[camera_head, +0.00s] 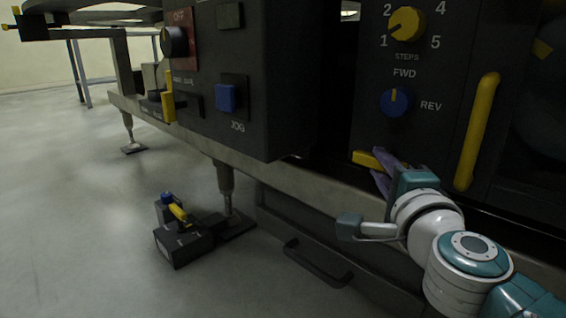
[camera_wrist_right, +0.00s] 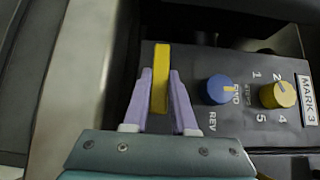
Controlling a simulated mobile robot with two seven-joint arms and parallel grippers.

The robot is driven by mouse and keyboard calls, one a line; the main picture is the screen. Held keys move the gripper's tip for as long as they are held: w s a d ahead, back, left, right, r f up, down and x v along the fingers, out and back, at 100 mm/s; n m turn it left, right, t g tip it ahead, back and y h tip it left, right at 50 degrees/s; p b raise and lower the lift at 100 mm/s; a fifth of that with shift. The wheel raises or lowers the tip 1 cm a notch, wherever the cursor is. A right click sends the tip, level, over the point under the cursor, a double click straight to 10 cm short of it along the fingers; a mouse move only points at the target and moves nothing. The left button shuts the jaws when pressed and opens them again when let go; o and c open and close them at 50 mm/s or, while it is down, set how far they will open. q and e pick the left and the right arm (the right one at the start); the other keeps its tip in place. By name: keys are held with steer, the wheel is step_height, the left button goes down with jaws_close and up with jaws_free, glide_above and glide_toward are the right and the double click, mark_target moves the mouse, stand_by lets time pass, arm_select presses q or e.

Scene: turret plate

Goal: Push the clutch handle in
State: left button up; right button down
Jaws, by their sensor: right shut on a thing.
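A short yellow handle (camera_head: 366,159) sticks out low on the dark panel, below the blue FWD/REV knob; no clutch label is readable on it. It also shows in the right wrist view (camera_wrist_right: 160,80) as a yellow bar between the fingers. My right gripper (camera_head: 380,163) is shut on this handle, with one lilac finger on each side; the wrist view shows the same grip (camera_wrist_right: 160,76). The fingers hide part of the handle in the head view. My left gripper is not in view.
A blue FWD/REV knob (camera_head: 396,102) and a yellow STEPS knob (camera_head: 407,23) sit above the handle. A long yellow bar handle (camera_head: 477,131) stands to the right. The box with the blue JOG button (camera_head: 226,98) juts out at left. A foot pedal unit (camera_head: 180,238) is on the floor.

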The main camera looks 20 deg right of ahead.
steer(key=c, duration=1.1)
jaws_free()
steer(key=shift+d+f, duration=0.1)
steer(key=shift+d, duration=0.05)
steer(key=o, duration=0.4)
steer(key=shift+w+d, duration=0.1)
steer(key=shift+s, duration=0.2)
steer(key=p+v, duration=0.2)
steer(key=v, duration=0.7)
steer(key=shift+s+a, duration=0.25)
steer(key=shift+s, duration=0.05)
steer(key=shift+p, duration=0.35)
